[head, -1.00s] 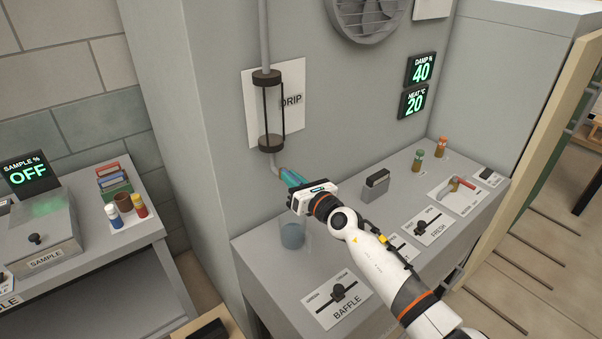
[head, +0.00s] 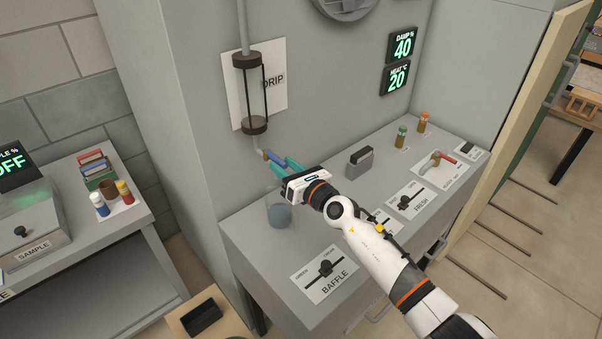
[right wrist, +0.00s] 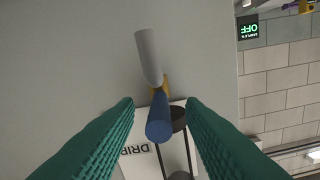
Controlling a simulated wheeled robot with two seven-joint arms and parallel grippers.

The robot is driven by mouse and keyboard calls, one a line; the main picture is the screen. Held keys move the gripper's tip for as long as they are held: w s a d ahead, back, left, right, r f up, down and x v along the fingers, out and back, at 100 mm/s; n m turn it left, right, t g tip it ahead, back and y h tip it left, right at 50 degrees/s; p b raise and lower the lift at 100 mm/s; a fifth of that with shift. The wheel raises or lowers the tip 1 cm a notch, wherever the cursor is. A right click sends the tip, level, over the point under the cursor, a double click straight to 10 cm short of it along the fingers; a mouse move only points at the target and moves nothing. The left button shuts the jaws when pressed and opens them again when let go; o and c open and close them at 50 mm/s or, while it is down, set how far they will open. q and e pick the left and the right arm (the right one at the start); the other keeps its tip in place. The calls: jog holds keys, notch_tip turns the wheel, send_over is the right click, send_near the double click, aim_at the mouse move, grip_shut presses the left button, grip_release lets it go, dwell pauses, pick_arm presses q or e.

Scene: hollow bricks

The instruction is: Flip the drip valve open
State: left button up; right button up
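The drip valve is a small brass fitting (right wrist: 159,84) with a blue handle (right wrist: 158,117), at the end of the grey pipe below the glass drip tube (head: 251,95). In the head view the blue handle (head: 275,159) shows at the tips of my right gripper (head: 283,165). In the right wrist view its teal fingers (right wrist: 160,104) are open, one on each side of the handle, with a gap on both sides. The handle points toward the wrist camera. My left gripper is not in view.
A glass beaker (head: 279,214) stands on the grey bench just below my right gripper. A black-handled block (head: 360,163), the BAFFLE slider (head: 325,270) and the FRESH slider (head: 408,202) are on the bench. Two small bottles (head: 402,137) stand farther back.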

jog(key=p+v, duration=0.1)
jog(key=v, duration=0.7)
jog(key=shift+s+d, duration=0.3)
